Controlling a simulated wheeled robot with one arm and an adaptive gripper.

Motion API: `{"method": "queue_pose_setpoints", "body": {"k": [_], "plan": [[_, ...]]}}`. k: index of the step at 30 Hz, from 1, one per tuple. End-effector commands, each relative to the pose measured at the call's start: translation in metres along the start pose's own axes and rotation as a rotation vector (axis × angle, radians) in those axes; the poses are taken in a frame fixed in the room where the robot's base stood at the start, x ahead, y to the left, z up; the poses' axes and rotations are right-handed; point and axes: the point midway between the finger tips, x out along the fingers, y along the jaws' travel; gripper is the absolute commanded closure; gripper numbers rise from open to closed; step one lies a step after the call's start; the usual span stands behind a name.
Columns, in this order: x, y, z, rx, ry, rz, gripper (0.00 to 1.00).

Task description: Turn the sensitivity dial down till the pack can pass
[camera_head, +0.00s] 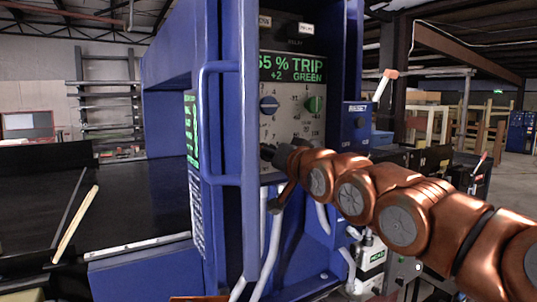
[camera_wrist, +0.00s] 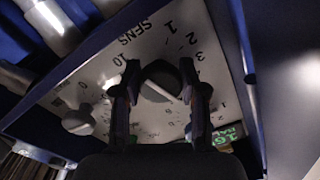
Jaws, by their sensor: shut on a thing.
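The sensitivity dial (camera_wrist: 160,73) is a dark round knob with a pale pointer line, beside the printed SENS in the wrist view. My gripper (camera_wrist: 160,80) has one finger on each side of the dial and is shut on it. In the head view my gripper (camera_head: 272,153) is at the lower part of the panel (camera_head: 291,128) and hides the dial. The green display (camera_head: 292,69) above reads about "55 % TRIP", "+2" and "GREEN". I cannot make out a pack on the dark conveyor (camera_head: 125,190).
A pale strip (camera_head: 75,223) lies over the conveyor at left.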

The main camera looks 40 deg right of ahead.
Motion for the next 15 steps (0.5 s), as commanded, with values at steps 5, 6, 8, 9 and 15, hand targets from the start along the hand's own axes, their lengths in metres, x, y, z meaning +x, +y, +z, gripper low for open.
{"method": "queue_pose_setpoints", "body": {"k": [5,6,8,9,15], "plan": [[0.0000,0.0002,0.0002,-0.002,0.000,0.000,0.93],[0.0000,0.0002,0.0004,-0.005,0.000,0.000,0.93],[0.0000,0.0005,0.0008,-0.013,0.000,0.000,0.93],[0.0000,0.0006,0.0011,-0.021,0.000,-0.001,0.93],[0.0001,0.0012,0.0043,-0.106,-0.002,-0.002,0.93]]}}
